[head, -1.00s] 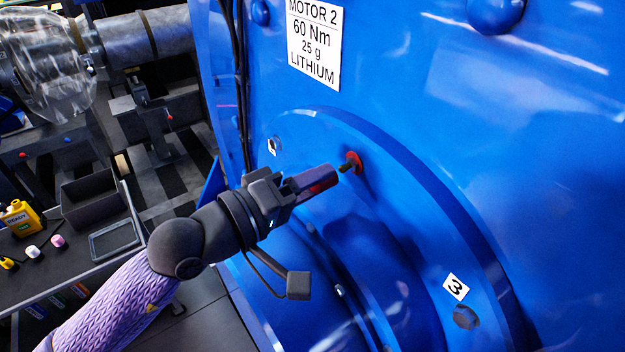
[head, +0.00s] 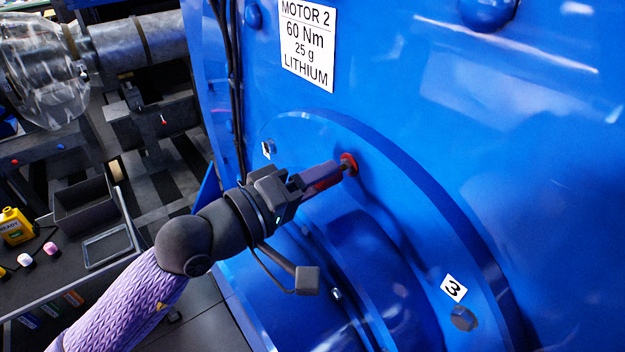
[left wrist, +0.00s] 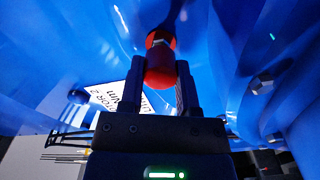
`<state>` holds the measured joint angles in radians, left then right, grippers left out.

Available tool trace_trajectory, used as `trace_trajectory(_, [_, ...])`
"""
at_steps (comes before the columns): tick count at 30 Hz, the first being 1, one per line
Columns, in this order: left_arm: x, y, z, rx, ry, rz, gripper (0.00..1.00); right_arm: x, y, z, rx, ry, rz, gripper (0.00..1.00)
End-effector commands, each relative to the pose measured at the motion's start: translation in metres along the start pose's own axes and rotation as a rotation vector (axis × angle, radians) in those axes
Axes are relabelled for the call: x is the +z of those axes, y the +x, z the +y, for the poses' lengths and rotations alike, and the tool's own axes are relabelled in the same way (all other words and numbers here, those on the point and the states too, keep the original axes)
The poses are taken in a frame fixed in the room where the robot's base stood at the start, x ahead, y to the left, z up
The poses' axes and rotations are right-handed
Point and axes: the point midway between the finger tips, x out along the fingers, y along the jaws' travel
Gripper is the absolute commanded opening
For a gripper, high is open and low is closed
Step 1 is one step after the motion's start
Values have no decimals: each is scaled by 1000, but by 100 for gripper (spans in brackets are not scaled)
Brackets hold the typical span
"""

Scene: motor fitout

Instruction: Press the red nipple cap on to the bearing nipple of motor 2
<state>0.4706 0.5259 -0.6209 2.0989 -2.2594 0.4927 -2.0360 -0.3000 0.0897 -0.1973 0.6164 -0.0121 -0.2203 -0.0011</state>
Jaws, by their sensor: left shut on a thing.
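My left gripper (head: 330,175) is shut on the red nipple cap (left wrist: 160,70), which sits between the two fingertips in the left wrist view. In the head view the fingers mostly hide the cap. Whether the cap touches the nipple I cannot tell. My right gripper is not in view.
A label (head: 308,45) reads motor 2, 60 Nm, 25 g, lithium. A bolt (head: 463,318) and a tag marked 3 (head: 454,288) lie lower right. At the left stands a bench with a dark bin (head: 84,206), a shallow tray (head: 107,246) and a yellow bottle (head: 15,227).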

Motion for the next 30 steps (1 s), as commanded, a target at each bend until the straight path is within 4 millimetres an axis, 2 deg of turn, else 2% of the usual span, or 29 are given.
trace_trajectory(20, [0,17,0,-1,0,0,0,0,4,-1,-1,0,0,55])
trace_trajectory(21, [0,17,0,-1,0,-1,43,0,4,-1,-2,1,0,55])
trace_trajectory(27, [0,17,0,0,0,0,82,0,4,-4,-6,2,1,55])
trace_trajectory(30, [0,17,0,0,0,0,82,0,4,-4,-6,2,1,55])
